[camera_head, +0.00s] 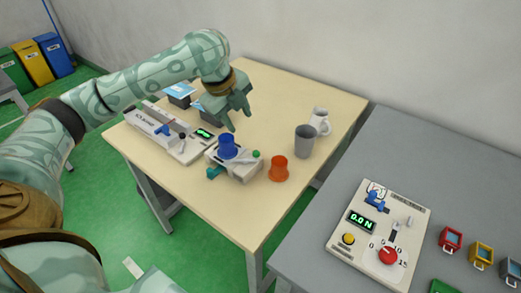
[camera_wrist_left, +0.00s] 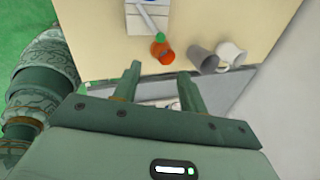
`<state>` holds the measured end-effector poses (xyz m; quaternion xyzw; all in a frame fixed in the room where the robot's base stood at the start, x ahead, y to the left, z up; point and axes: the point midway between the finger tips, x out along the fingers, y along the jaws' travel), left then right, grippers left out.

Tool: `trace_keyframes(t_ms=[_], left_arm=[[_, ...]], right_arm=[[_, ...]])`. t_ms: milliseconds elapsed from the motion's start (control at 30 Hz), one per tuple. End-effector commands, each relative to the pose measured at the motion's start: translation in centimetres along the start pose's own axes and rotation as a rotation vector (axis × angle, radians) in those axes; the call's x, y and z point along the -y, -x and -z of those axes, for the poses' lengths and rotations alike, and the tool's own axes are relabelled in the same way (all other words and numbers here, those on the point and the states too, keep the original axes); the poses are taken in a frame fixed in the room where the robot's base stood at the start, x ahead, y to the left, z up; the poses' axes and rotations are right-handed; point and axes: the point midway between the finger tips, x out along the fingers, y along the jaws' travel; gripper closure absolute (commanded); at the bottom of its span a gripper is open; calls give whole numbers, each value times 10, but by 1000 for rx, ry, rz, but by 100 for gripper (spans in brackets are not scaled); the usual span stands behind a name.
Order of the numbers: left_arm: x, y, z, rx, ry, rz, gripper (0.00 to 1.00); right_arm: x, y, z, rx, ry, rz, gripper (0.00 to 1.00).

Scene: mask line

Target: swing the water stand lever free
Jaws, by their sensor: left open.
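The water stand (camera_head: 243,172) is a small pale box near the front of the wooden table, with a blue cup (camera_head: 228,146) on top. Its lever shows as a light bar with a green knob (camera_head: 256,154) at the right end. In the left wrist view the lever (camera_wrist_left: 147,16) and green knob (camera_wrist_left: 160,37) are at the top, beyond the fingertips. My left gripper (camera_head: 239,119) is open and empty, above and behind the stand, apart from the lever. It also shows open in the left wrist view (camera_wrist_left: 158,70).
An orange cup (camera_head: 278,169) stands close to the right of the stand. A grey cup (camera_head: 304,141) and a white mug (camera_head: 320,121) stand farther right. A long device (camera_head: 165,130) lies to the left. A grey table (camera_head: 410,150) holds a control panel (camera_head: 345,250).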

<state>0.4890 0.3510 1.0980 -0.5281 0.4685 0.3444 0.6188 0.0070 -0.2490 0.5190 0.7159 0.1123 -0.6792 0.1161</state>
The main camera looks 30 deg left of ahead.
Motion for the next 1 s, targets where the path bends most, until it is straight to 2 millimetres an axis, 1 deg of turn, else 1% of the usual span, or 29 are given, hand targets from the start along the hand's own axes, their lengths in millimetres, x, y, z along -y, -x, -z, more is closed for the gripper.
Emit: trace_keyframes(t_ms=[67,167,267,400,500,600,700,800,1000], left_arm=[[0,-8,0,-1,14,-1,58],[-1,-26,0,-1,15,-3,58],[-2,-52,1,-3,14,-4,58],[-2,-90,1,-2,13,-3,58],[-2,-115,0,-2,13,-3,58],[-1,-135,0,-2,13,-2,58],[0,-150,0,-1,11,0,58],[0,-159,0,0,12,1,58],[1,-163,0,2,11,4,58]], right_arm=[[-4,-5,2,-2,1,-5,64],[-7,-13,1,0,2,-8,64],[-7,-25,-4,8,2,-8,64],[-5,-43,-10,21,2,-3,64],[-3,-54,-15,30,2,0,64],[-1,-63,-18,37,1,4,64],[3,-70,-20,42,-1,9,64],[7,-73,-22,45,-3,15,64],[9,-75,-22,46,-4,18,64]])
